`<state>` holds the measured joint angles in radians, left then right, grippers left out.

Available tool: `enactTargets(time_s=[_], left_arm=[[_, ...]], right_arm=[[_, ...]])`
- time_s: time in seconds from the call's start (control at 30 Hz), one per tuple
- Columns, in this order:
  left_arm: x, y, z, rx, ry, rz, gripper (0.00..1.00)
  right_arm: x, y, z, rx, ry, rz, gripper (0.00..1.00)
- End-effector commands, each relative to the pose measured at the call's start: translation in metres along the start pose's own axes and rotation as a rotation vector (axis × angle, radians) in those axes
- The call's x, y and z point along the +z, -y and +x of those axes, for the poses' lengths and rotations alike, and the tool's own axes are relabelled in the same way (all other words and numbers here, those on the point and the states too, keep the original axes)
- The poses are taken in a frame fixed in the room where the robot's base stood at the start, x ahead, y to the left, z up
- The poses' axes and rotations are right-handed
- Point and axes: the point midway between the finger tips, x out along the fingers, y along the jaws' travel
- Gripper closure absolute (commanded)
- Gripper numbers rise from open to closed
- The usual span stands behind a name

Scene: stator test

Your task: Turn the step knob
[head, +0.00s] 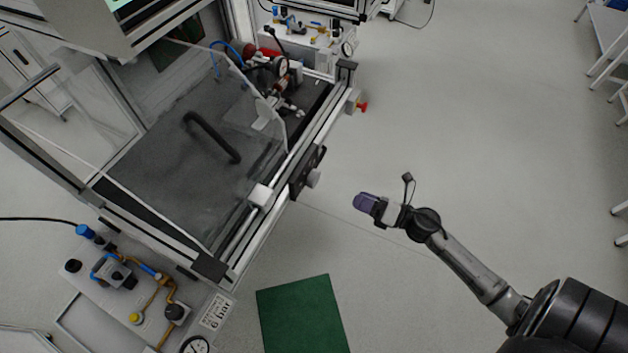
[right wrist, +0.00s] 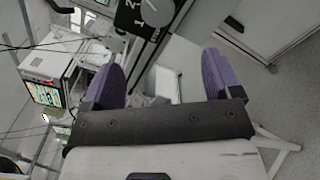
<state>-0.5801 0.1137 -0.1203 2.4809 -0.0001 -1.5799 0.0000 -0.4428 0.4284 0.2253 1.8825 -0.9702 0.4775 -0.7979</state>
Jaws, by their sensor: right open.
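The step knob (head: 314,178) is a light grey round knob on a black plate (head: 302,180) on the front rail of the test bench. In the right wrist view the knob (right wrist: 157,12) shows at the top, on its black plate (right wrist: 131,16) with white numbers. My right gripper (head: 359,202) is to the right of the knob, apart from it, in free air. In the right wrist view its two purple fingers (right wrist: 165,75) stand wide apart with nothing between them. My left gripper is not in view.
A clear cover with a black handle (head: 212,137) lies over the bench. A red knob (head: 362,105) sticks out farther along the rail. A green mat (head: 302,315) lies on the floor. A valve panel (head: 130,290) is at the lower left. The floor around my right gripper is clear.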

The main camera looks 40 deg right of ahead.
Motion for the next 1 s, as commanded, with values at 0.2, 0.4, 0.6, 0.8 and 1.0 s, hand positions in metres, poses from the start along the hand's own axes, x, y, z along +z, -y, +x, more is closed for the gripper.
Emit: enactTargets(time_s=[0.2, 0.4, 0.6, 0.8, 1.0], left_arm=[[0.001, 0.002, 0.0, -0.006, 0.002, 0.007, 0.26], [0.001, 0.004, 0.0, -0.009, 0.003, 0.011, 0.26], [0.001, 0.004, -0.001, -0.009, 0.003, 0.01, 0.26], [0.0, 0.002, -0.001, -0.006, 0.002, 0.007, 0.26], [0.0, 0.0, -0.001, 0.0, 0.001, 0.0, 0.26]], right_arm=[[-0.001, -0.002, 0.011, 0.013, -0.009, -0.063, 0.16], [0.0, -0.003, 0.044, 0.014, -0.006, -0.062, 0.16], [0.0, -0.003, 0.082, 0.012, -0.005, -0.061, 0.16], [-0.001, -0.003, 0.112, 0.011, -0.005, -0.06, 0.16], [-0.002, -0.003, 0.131, 0.01, -0.006, -0.059, 0.16]])
